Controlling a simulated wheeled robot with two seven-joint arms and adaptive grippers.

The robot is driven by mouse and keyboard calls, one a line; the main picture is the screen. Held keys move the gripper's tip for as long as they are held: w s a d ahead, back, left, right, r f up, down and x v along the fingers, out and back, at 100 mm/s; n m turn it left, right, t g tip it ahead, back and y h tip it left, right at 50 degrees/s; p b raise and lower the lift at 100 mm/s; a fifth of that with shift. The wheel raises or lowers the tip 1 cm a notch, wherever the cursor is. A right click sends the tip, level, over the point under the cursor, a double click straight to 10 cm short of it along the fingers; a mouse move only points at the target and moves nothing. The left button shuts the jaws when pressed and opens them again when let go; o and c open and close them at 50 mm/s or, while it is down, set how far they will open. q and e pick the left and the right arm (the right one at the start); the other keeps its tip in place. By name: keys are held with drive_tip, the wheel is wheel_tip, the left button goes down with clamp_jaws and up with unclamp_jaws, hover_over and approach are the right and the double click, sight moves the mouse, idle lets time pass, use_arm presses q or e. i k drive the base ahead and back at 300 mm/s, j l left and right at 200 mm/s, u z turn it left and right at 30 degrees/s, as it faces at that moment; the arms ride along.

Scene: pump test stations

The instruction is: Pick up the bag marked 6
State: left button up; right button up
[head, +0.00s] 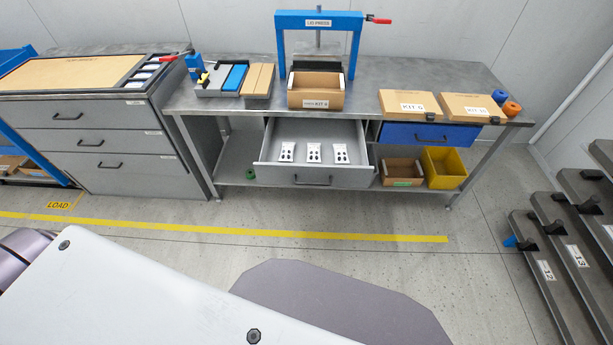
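Three small white bags lie in a row in an open grey drawer (270,158) under the workbench: a left bag (287,151), a middle bag (313,152) and a right bag (340,153). Each bears dark spots or print. The marks are too small to read, so I cannot tell which, if any, is marked 6. Neither of my grippers is in view.
A blue lid press (318,22), an open kit box (316,92) and two closed kit boxes, left (408,104) and right (470,108), stand on the bench. A yellow bin (445,168) sits below. Grey racks (575,250) stand at right. Floor before the drawer is clear.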

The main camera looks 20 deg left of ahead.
sight(313, 148)
drive_tip(key=i+j, duration=0.25)
drive_tip(key=j, duration=0.15)
drive_tip(key=i+j, duration=0.5)
drive_tip(key=j, duration=0.25)
